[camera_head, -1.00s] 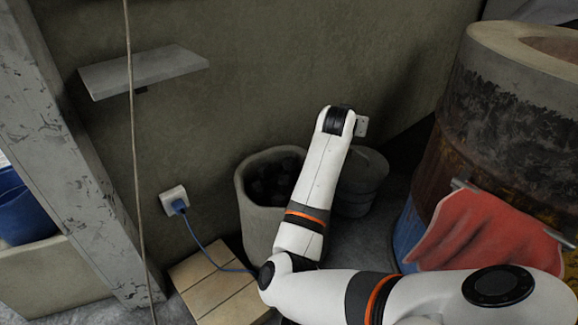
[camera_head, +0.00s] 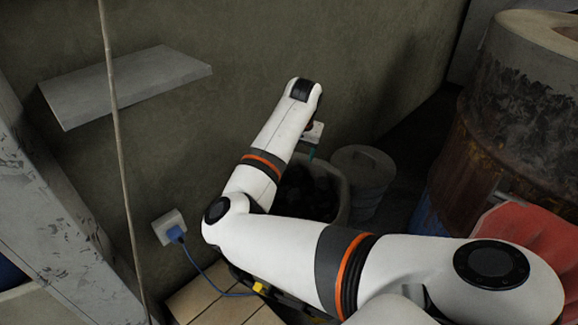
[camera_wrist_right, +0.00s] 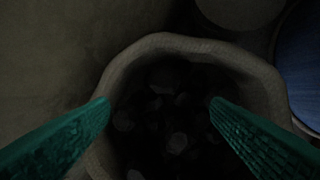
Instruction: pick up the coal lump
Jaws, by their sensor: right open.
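Dark coal lumps (camera_head: 303,193) lie inside a pale round-edged bin (camera_head: 343,205) against the wall, partly hidden by my right arm. In the right wrist view, the coal (camera_wrist_right: 165,112) is a dim heap inside the bin's thick rim (camera_wrist_right: 172,43). Single lumps are hard to tell apart. My right gripper (camera_wrist_right: 160,103) has two green fingers spread wide, with nothing between them, pointing down over the bin opening. In the head view only a bit of the right gripper (camera_head: 311,153) shows, above the bin's back edge. My left gripper is not in view.
A grey lidded bucket (camera_head: 362,175) stands right of the bin. A rusty barrel (camera_head: 480,150) with a red cloth (camera_head: 520,235) is at the right. A grey shelf (camera_head: 125,85) and a socket (camera_head: 170,226) with a blue cable are on the wall. A rope hangs at the left.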

